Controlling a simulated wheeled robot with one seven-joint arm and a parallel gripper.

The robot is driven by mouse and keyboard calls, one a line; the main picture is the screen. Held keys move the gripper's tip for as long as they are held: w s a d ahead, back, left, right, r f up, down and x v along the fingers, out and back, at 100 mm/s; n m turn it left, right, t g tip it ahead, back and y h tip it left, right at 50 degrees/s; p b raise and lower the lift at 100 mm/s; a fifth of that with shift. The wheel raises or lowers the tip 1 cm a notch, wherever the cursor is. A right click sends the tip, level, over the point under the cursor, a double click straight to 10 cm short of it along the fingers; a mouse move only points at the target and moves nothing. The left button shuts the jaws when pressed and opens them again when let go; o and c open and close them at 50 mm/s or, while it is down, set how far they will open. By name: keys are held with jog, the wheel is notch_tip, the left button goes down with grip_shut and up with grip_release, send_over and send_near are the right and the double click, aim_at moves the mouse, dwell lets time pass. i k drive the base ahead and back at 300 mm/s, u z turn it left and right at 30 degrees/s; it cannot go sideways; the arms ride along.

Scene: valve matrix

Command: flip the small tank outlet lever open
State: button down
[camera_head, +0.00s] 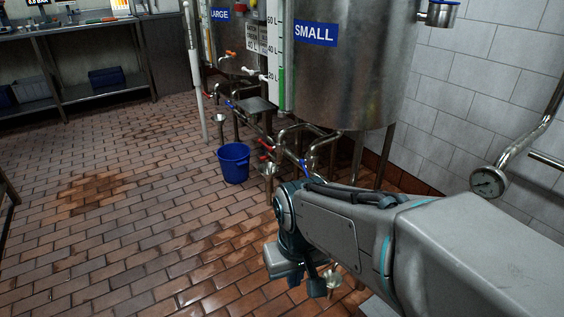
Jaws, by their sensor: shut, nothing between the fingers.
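The small tank (345,80) is a steel cylinder with a blue SMALL label, standing on legs right of centre. Bent steel pipes (318,140) run beneath it. A small blue lever (303,168) shows on the pipework below the tank, and red handles (265,147) sit to its left. I cannot tell for certain which is the outlet lever or how it is turned. My arm comes in from the lower right. My gripper (316,287) is low at its end, small and dark, in front of the pipework in the picture and apart from the levers. It looks shut and empty.
A blue bucket (233,162) stands on the tiled floor left of the pipes. The large tank (232,35) stands behind. Floor at left is open, with a wet patch (92,190).

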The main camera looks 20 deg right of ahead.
aim_at(307, 174)
jog(key=u, duration=0.35)
jog(key=i, duration=1.5)
jog(key=z, duration=0.6)
